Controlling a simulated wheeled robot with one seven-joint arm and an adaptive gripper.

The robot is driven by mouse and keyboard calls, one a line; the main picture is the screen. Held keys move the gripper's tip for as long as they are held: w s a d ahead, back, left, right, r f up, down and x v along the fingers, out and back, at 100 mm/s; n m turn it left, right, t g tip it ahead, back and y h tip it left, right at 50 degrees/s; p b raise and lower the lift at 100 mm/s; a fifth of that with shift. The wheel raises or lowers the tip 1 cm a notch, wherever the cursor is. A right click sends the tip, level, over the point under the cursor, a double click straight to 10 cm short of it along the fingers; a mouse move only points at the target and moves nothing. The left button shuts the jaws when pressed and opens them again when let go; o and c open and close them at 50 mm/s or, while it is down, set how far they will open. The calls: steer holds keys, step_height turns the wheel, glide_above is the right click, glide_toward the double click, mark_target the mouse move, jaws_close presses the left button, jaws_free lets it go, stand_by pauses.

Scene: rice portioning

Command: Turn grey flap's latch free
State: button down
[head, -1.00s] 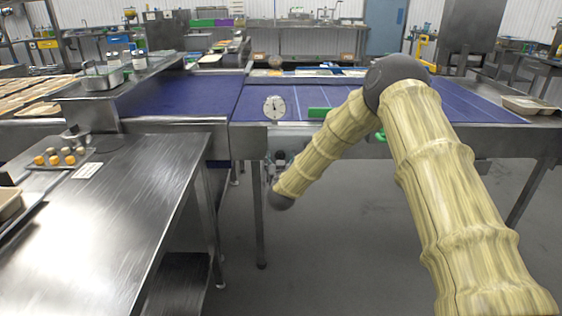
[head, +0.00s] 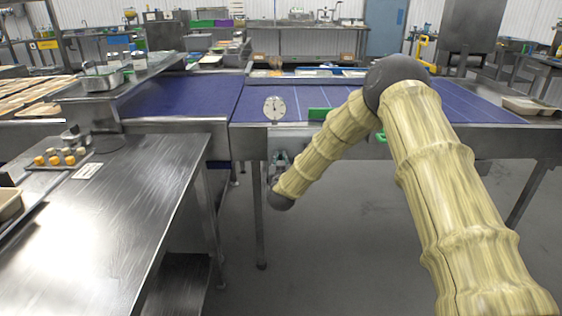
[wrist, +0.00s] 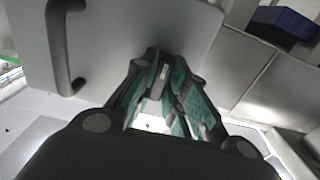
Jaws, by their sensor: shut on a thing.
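The grey flap (wrist: 120,35) fills the upper left of the wrist view, with a dark bar handle (wrist: 62,48) at its left. My gripper (wrist: 166,64) points at the flap, its teal-padded fingers closed around a small pale grey piece, which looks like the latch (wrist: 160,79). The fingers cover much of the latch, so its angle is hard to tell. In the head view my gripper (head: 279,160) is small, at the front side of the blue-topped conveyor, partly hidden by my arm.
The blue conveyor (head: 185,95) runs behind my arm, with a round white dial (head: 274,108) on its near edge. A steel table (head: 110,220) stands at the left with a tray of small orange and brown pieces (head: 60,156). A dark blue bin (wrist: 283,22) shows in the wrist view.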

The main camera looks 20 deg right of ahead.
stand_by(0.5)
steer(key=shift+r+n+p, duration=0.1)
steer(key=shift+n+p, duration=1)
steer(key=shift+n, duration=0.5)
steer(key=shift+n+p, duration=0.4)
steer(key=shift+n, duration=0.1)
steer(key=shift+n+p, duration=0.4)
steer(key=shift+n, duration=0.7)
steer(key=shift+d, duration=0.1)
